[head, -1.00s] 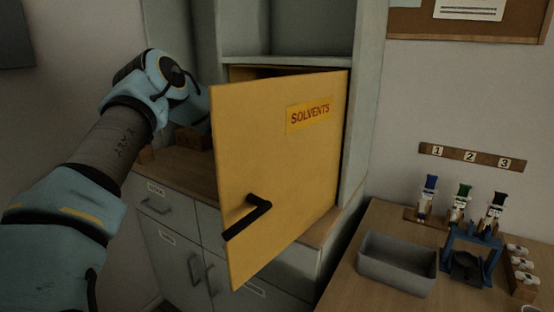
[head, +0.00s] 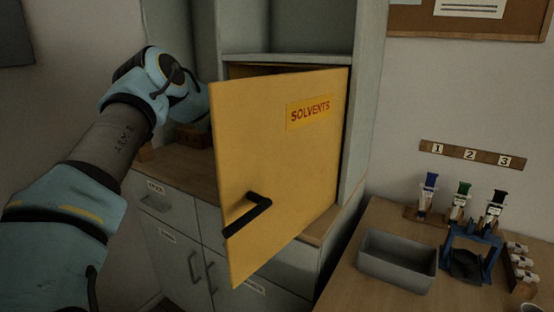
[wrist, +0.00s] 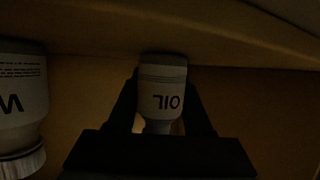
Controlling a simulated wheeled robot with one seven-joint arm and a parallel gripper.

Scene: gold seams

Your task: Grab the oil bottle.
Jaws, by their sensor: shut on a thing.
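The oil bottle (wrist: 162,82) is in the middle of the wrist view, pale with a grey band, its label "OIL" upside down in the picture. My gripper (wrist: 162,105) has a dark finger on each side of the bottle and is shut on it. The lower end of the bottle in the picture is partly hidden by my gripper. In the head view the open yellow "SOLVENTS" door (head: 275,170) hides my gripper and the bottle.
A second white bottle (wrist: 20,95) marked "W" stands to the left in the wrist view, close to my gripper. Yellowish cabinet walls (wrist: 255,110) surround both. A grey bin (head: 397,262) and several small items are on the bench at right.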

